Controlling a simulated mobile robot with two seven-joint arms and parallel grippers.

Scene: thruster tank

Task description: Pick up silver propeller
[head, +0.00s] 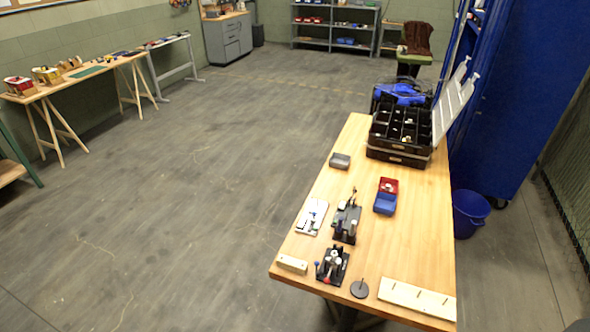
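I cannot make out a silver propeller for certain; the parts on the table are too small. A black stand (332,266) near the table's front edge carries small upright parts, some of them silvery. A second black fixture (346,222) stands just behind it. A white plate (311,217) with small items lies to the left of that fixture. A dark round disc (359,290) with an upright pin sits at the front, right of the black stand. Neither of my grippers shows in the head view.
The wooden table (410,240) has bare room at its right. A pale block (291,264) and a pegged strip (417,299) lie in front. Grey (340,161), red (388,185) and blue (385,204) bins and an open black case (398,153) stand farther back. The left floor is clear.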

